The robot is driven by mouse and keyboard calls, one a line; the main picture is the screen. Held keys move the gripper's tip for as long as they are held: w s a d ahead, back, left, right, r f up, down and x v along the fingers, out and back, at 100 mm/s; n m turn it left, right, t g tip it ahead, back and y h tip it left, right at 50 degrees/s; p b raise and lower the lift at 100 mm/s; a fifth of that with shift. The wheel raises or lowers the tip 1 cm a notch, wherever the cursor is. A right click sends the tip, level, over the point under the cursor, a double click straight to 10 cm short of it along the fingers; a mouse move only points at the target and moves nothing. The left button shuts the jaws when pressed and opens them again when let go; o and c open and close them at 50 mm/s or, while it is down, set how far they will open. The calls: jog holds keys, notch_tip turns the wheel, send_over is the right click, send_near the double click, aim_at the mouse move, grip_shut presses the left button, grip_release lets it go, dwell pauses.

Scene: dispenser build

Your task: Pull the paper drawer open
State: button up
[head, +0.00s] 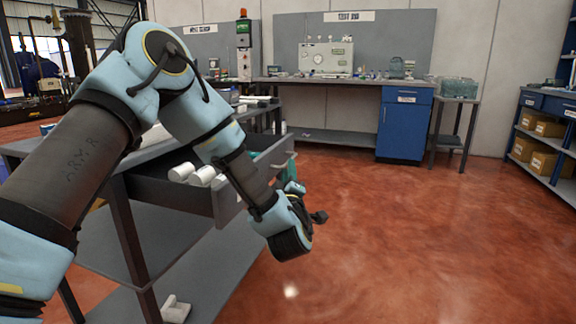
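The paper drawer (165,195) is a dark grey drawer under the top of the workbench at the left. It stands out from the bench, and its inside shows from above. White paper rolls (201,176) lie in it. My arm reaches across the drawer from the left and hides part of its inside and front. My gripper (318,216) is at the arm's end, just right of the drawer's front. Only a small dark part of it shows beyond my wrist. I cannot tell whether its fingers are open or shut, or whether they touch the drawer.
The workbench has dark legs and a grey lower shelf (225,262) with a small white object (175,309) on it. A back bench with a blue cabinet (404,125) stands against the wall. Shelving with boxes (545,164) stands at the right. The red floor (430,240) between is clear.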

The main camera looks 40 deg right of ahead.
jog(key=v, duration=0.6)
jog(key=shift+s+a, duration=0.2)
jog(key=shift+s, duration=0.05)
